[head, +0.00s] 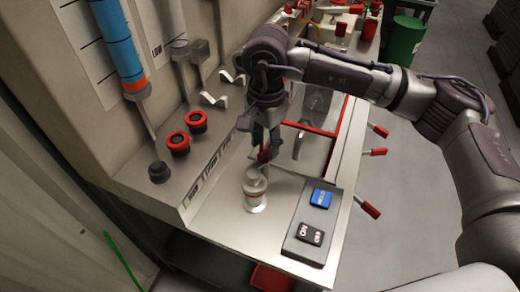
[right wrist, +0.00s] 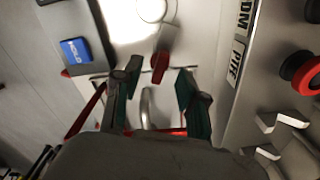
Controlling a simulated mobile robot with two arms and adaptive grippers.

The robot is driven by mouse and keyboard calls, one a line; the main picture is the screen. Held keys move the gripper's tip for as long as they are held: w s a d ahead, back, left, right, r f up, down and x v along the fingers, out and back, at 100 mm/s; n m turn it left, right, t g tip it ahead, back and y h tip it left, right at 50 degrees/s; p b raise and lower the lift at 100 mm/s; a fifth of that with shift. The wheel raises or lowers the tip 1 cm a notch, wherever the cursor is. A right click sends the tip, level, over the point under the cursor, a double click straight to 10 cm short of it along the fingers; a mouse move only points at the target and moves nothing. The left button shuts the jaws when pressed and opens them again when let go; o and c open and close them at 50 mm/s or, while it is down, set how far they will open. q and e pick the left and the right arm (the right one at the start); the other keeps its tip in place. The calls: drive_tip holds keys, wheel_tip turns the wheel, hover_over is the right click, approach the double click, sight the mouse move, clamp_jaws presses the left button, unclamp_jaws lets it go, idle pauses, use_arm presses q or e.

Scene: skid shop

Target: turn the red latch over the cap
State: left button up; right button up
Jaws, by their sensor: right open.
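The red latch (head: 264,156) is a small red piece just behind the cap (head: 254,180), a pale round piece on a short post on the metal worktop. My right gripper (head: 262,148) is above the latch, pointing down and partly covering it. In the right wrist view the latch (right wrist: 160,67) shows between the two open fingertips (right wrist: 157,76), with no clear contact. The cap (right wrist: 152,8) is at the top edge there, bright and partly cut off. The latch lies beside the cap, not over it. My left gripper is not in view.
A switch box with a blue HOLD button (head: 321,198) and black switch (head: 310,234) stands right of the cap. Red knobs (head: 178,143) and a black knob (head: 158,171) line the left ledge. Red-handled levers (head: 370,209) stick out at the right edge.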

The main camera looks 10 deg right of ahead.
sight(265, 151)
drive_tip(key=shift+r+p, duration=0.9)
drive_tip(key=shift+r, duration=1.55)
